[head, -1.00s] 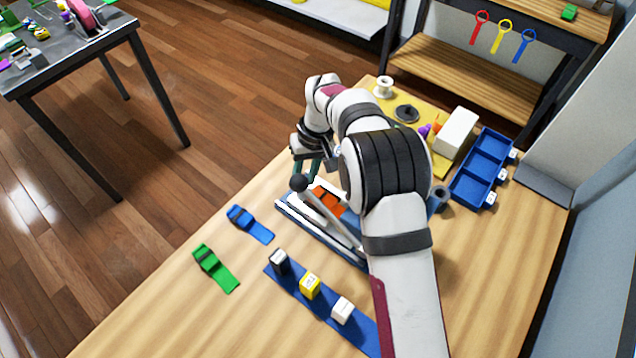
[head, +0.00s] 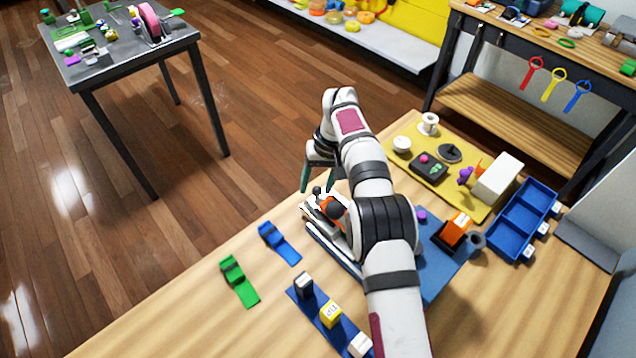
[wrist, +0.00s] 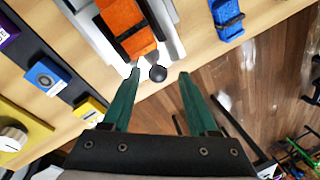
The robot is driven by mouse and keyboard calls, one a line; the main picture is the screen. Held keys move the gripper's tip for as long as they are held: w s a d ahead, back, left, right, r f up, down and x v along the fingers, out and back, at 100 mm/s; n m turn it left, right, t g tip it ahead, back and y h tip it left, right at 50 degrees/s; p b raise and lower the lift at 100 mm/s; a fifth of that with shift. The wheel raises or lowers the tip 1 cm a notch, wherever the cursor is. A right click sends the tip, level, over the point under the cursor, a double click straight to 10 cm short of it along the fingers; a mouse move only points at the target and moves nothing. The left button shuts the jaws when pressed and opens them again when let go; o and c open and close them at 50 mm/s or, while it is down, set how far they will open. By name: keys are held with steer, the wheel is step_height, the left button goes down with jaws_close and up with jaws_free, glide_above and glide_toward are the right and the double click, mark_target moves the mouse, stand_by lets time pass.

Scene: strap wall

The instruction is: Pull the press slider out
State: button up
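The press (head: 346,262) stands mid-table, partly hidden behind my arm. Its orange slider (head: 333,206) sits between pale rails; in the wrist view the slider (wrist: 124,22) points toward my gripper. A small dark knob (head: 317,190) is at its outer end, and a dark ball (wrist: 158,73) shows in the wrist view. A larger black ball (head: 335,209) appears over the slider in the head view. My gripper (wrist: 159,74) is open, its green fingers on either side of the dark ball in the picture. I cannot tell whether they touch it. In the head view my gripper (head: 316,186) is at the press's outer end.
A blue clip (head: 279,243) and a green clip (head: 238,281) lie left of the press. A blue strip (head: 319,318) with several small blocks is in front. A yellow mat (head: 405,137) with small items and a blue tray (head: 525,218) are right. The floor lies beyond the table's edge.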

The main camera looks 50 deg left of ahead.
step_height(320, 180, up, 7)
steer(key=w, duration=0.1)
steer(key=shift+d+r, duration=0.2)
steer(key=shift+d, duration=0.25)
steer(key=shift+w, duration=0.1)
steer(key=w+d+r+m, duration=0.3)
steer(key=w+d+r, duration=0.2)
steer(key=d+r, duration=0.4)
steer(key=s+d+r+m, duration=0.1)
steer(key=d+r+m, duration=0.2)
steer(key=d, duration=0.6)
steer(key=s+d+r+m, duration=0.1)
steer(key=d+r+m, duration=0.1)
steer(key=d, duration=0.6)
steer(key=s+d+m+t, duration=0.1)
steer(key=s+d+m, duration=0.4)
steer(key=s+d, duration=0.7)
steer(key=s+d+f+m, duration=0.3)
steer(key=s+d+f, duration=0.2)
steer(key=s, duration=0.4)
steer(key=shift+s+d+f+m+t+y, duration=0.3)
steer(key=shift+s+d+m, duration=0.05)
steer(key=shift+d+m, duration=0.05)
